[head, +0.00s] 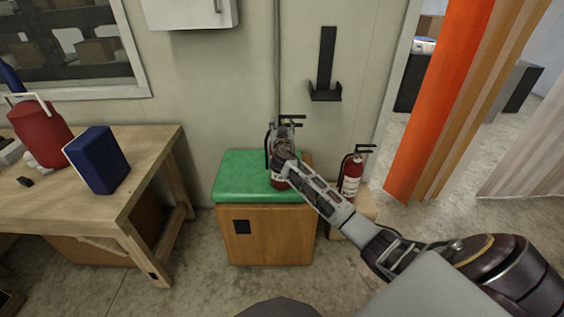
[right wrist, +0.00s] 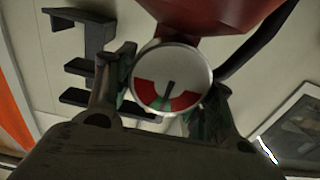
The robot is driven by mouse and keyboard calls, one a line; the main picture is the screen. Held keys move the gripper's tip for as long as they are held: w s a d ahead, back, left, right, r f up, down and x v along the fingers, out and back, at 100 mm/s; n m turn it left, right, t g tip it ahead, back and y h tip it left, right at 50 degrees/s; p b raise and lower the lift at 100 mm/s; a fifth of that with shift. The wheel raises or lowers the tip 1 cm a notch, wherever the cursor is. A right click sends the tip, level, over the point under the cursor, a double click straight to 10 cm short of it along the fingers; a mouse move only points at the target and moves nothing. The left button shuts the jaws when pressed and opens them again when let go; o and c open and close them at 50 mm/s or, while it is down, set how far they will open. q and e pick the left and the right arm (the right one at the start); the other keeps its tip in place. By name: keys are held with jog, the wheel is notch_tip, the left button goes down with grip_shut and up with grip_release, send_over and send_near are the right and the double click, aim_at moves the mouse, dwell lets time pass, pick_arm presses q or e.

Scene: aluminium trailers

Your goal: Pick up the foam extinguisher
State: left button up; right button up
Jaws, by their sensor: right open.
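A red fire extinguisher (head: 279,184) with a black handle and hose stands upright on the green top of a wooden cabinet. Its label is too small to read. A second red extinguisher (head: 350,176) stands lower, to the right, on a pale box; I cannot tell from the labels which one is foam. My right gripper (head: 283,145) is at the upper part of the extinguisher on the cabinet and hides much of it. In the right wrist view, its round pressure gauge (right wrist: 172,78) sits between my open fingers, with the red body (right wrist: 215,18) beyond. My left gripper is not in view.
A workbench (head: 150,150) at left carries a blue box (head: 97,160) and a red container (head: 40,134). An orange curtain (head: 435,100) hangs at right.

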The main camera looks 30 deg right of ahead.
jog(key=shift+c, duration=0.2)
grip_shut()
dwell(0.3)
jog(key=shift+w+r, duration=0.15)
jog(key=shift+r, duration=0.2)
